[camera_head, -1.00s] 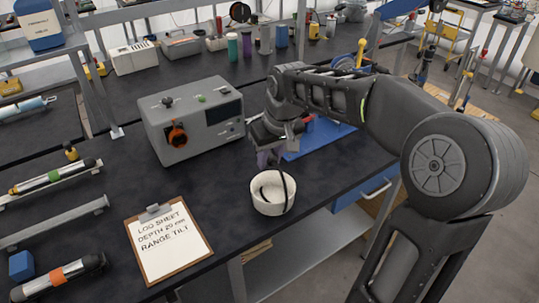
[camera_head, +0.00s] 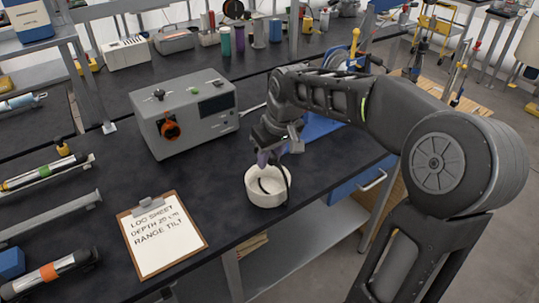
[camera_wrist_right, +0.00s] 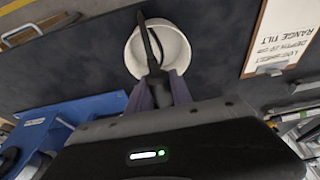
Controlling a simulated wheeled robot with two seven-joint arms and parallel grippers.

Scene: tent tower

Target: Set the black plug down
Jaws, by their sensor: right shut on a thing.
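My right gripper (camera_head: 270,156) is shut on the black plug (camera_wrist_right: 154,66), which sits between its purple fingers in the right wrist view. A black cable runs from the plug across a round white bowl (camera_head: 267,193). In the head view the fingers are right above the bowl's back rim, and the cable hangs over its right side. The bowl also shows in the wrist view (camera_wrist_right: 176,55), just beyond the fingertips. I cannot tell whether the plug touches the bowl. My left gripper is not in view.
A grey instrument box (camera_head: 183,112) with an orange connector stands behind and left of the bowl. A clipboard (camera_head: 162,236) lies to the front left. The dark bench (camera_head: 215,190) is clear between clipboard and bowl.

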